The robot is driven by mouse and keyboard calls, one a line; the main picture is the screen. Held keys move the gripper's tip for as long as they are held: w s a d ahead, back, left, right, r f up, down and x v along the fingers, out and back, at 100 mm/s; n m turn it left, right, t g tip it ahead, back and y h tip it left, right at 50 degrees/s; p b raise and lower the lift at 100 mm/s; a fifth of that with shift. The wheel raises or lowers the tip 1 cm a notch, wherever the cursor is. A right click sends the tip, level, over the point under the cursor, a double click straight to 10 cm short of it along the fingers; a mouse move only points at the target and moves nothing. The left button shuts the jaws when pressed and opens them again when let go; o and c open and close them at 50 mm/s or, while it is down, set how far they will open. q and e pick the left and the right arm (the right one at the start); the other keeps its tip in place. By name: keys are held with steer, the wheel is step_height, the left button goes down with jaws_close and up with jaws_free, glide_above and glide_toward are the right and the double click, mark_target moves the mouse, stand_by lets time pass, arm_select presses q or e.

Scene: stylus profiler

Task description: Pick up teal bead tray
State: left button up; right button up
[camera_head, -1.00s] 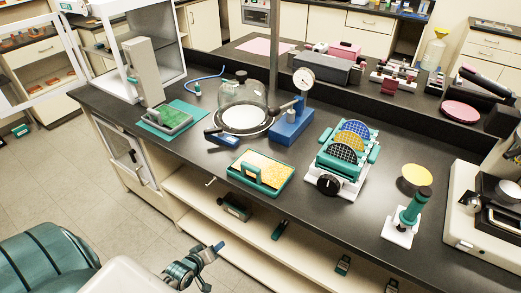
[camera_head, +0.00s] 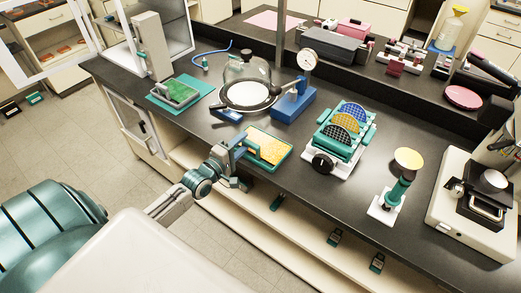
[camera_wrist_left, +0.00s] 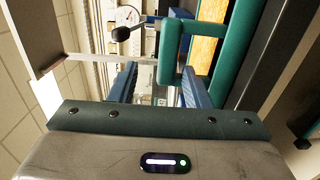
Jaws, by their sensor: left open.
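The teal bead tray (camera_head: 281,160) lies on the black bench near its front edge, filled with yellow beads. Its handle stands on the side facing my left gripper (camera_head: 236,146). That gripper has blue fingers, is open, and is at the tray's handle side by the bench edge. The tray's rim (camera_wrist_left: 237,50) runs along the right there. My right gripper is not in view.
A blue dial gauge stand (camera_head: 293,103) and a glass bell jar (camera_head: 246,75) stand behind the tray. A teal rack of round discs (camera_head: 341,142) is to its right. Open shelves are under the bench.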

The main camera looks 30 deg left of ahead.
mark_target(247, 140)
arm_select(q)
steer(key=w+b, duration=0.2)
steer(key=w+f+b, duration=0.1)
steer(key=w+b, duration=0.1)
steer(key=shift+w+d, duration=0.15)
steer(key=shift+w, duration=0.35)
steer(key=shift+s+r, duration=0.1)
steer(key=shift+r, duration=0.05)
steer(key=shift+c, duration=0.6)
jaws_close()
